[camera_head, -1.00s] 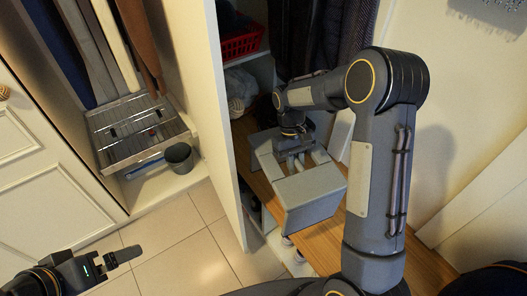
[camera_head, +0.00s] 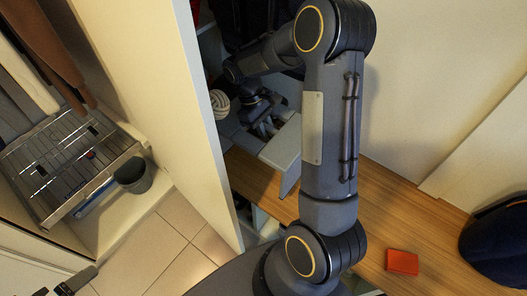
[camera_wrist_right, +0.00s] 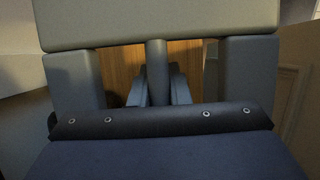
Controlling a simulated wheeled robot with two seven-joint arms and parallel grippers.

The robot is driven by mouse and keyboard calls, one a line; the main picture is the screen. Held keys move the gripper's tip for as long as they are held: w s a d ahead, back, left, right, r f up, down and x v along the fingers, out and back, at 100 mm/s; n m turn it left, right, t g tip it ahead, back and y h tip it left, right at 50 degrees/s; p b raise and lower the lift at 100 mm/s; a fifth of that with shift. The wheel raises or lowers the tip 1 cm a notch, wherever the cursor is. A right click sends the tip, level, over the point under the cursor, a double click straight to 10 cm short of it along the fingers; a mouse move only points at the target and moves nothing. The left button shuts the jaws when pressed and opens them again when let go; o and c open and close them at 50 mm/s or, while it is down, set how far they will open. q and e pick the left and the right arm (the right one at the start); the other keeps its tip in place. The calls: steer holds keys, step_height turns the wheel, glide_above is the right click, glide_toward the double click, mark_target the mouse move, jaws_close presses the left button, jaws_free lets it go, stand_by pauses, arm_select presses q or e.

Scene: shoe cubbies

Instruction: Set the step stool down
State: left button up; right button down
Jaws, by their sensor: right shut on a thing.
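The grey step stool (camera_head: 284,152) is inside the cubby behind the white partition, over the wooden bench (camera_head: 262,182). My right gripper (camera_head: 266,128) is shut on it. In the right wrist view, the fingers (camera_wrist_right: 158,90) close around the stool's middle bar, with a flat grey panel (camera_wrist_right: 155,22) above and a leg on each side. My right arm hides part of the stool in the head view, and I cannot tell whether it touches the bench. My left gripper (camera_head: 77,282) is at the lower left, away from the stool; its finger gap is unclear.
The white partition (camera_head: 165,90) stands close left of the stool. A woven ball (camera_head: 219,103) lies beside the stool. A red box (camera_head: 402,262) and a dark rounded item (camera_head: 500,240) are on the bench at right.

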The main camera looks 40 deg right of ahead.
step_height(320, 180, down, 10)
steer(key=b, duration=0.1)
steer(key=shift+f+b, duration=0.2)
steer(key=shift+b, duration=0.1)
steer(key=shift+f, duration=0.2)
steer(key=c, duration=1.4)
jaws_free()
steer(key=shift+o, duration=0.2)
steer(key=shift+r, duration=0.15)
